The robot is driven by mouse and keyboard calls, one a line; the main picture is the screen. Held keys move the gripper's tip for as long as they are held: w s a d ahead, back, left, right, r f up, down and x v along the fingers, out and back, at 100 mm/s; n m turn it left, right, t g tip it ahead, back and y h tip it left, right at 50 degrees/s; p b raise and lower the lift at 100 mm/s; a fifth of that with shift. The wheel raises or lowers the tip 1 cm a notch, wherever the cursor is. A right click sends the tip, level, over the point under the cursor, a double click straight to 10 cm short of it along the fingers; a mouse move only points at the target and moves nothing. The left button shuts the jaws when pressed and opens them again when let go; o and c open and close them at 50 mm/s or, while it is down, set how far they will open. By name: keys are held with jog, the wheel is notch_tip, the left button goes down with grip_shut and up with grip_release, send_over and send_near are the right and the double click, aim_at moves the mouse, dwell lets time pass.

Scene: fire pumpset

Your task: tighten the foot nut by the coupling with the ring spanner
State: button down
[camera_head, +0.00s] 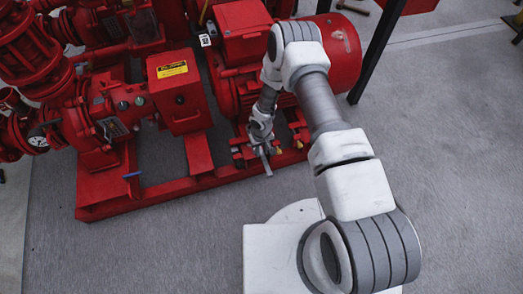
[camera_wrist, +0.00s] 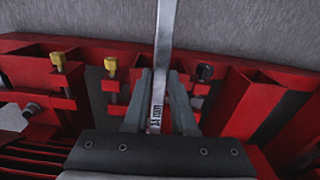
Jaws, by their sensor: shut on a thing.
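My gripper (camera_wrist: 160,105) is shut on the grey ring spanner (camera_wrist: 165,45). In the wrist view the shaft runs from between the fingers up past the top edge, so I cannot see the ring. In the head view my gripper (camera_head: 262,142) is low beside the red motor, with the spanner (camera_head: 266,162) jutting over the front rail. A dark bolt head (camera_wrist: 205,72) sits on a red foot right of the fingers; it looks like the one on the coupling side. I see no contact between spanner and nut. The red coupling guard (camera_head: 175,92) stands left of the motor.
Two brass-coloured bolts (camera_wrist: 110,66) stand left of the fingers in the wrist view. The red base frame (camera_head: 150,203) runs along the front. The grey floor (camera_head: 150,250) in front is clear.

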jog(key=shift+f+b, duration=0.7)
jog(key=shift+f, duration=0.65)
jog(key=shift+a, duration=0.1)
jog(key=w+a+m, duration=0.3)
jog(key=a+m, duration=0.9)
jog(key=a, duration=0.1)
jog(key=shift+w+a, duration=0.25)
jog(key=shift+a, duration=0.1)
dwell(1.1)
jog(key=shift+s+d, duration=0.25)
jog(key=shift+s, duration=0.05)
dwell(0.8)
jog(key=shift+r, duration=0.15)
jog(key=shift+s+r+p, duration=0.1)
jog(key=shift+r+p, duration=1.5)
jog(key=shift+r, duration=0.8)
